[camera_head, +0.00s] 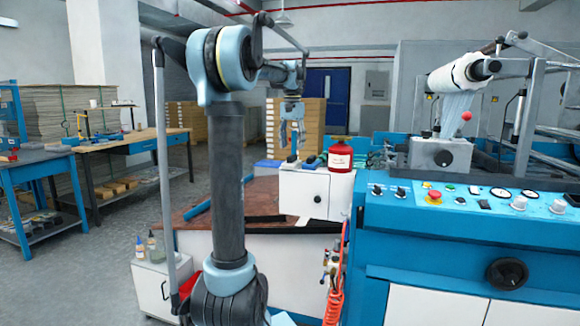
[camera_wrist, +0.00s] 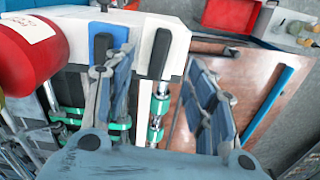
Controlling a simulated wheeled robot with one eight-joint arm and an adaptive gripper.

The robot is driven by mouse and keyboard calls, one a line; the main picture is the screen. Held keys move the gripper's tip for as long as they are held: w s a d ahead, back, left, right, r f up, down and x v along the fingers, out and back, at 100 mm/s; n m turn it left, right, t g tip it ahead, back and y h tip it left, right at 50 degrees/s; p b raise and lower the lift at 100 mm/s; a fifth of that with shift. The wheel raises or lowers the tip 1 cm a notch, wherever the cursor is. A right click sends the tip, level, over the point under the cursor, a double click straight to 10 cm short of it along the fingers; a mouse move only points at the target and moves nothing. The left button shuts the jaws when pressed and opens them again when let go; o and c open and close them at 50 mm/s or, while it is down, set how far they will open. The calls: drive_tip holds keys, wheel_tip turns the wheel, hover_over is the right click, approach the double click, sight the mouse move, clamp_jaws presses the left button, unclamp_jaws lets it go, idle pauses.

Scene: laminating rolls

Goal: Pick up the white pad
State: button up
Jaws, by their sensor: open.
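My gripper (camera_head: 292,142) hangs fingers down above the small white cabinet (camera_head: 303,193) in the head view. In the wrist view my gripper (camera_wrist: 163,85) shows two blue-grey fingers spread apart, with no object clearly held between them. I cannot pick out a white pad with certainty in either view. A white surface with black handle-like parts (camera_wrist: 160,52) lies below the fingers in the wrist view, and the fingers hide part of it. The cabinet's top is partly hidden behind my gripper.
A red labelled bottle (camera_head: 341,156) stands on the cabinet, just right of my gripper; it also shows in the wrist view (camera_wrist: 30,50). The blue machine (camera_head: 470,235) fills the right. A reddish-brown surface with a blue bar (camera_wrist: 268,103) lies right in the wrist view.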

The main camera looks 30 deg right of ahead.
sight(292, 158)
drive_tip(key=shift+s+f, duration=0.1)
drive_tip(key=shift+f, duration=3.3)
drive_tip(key=c, duration=0.7)
